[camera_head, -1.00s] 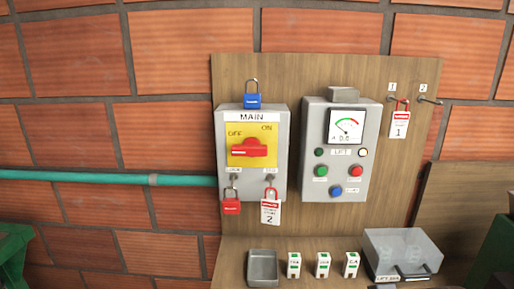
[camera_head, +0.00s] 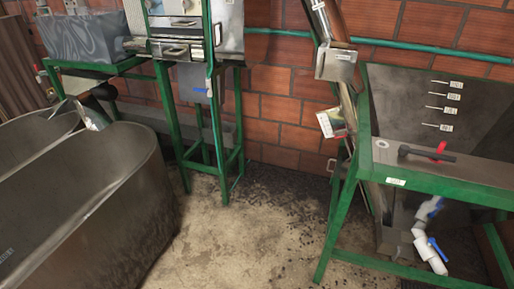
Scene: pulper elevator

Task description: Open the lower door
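A metal machine (camera_head: 228,30) stands on a green frame at the upper left of the head view. Two dark handles sit on its front, an upper handle (camera_head: 184,23) and a lower handle (camera_head: 176,51). The panel around the lower handle looks closed, but I cannot tell surely that it is the lower door. A sloping metal elevator chute (camera_head: 322,20) with a small metal box (camera_head: 336,64) stands right of the middle. A tilted pale plate with red marks (camera_head: 332,122) is lower on it. No door there shows clearly. My gripper is not in view.
Large grey tanks (camera_head: 110,205) fill the left side. A green-framed hopper (camera_head: 440,172) with a black-handled lever (camera_head: 425,153) and white pipes with blue valves (camera_head: 430,250) stands at the right. The concrete floor (camera_head: 245,240) between them is open, with dark grains scattered near the wall.

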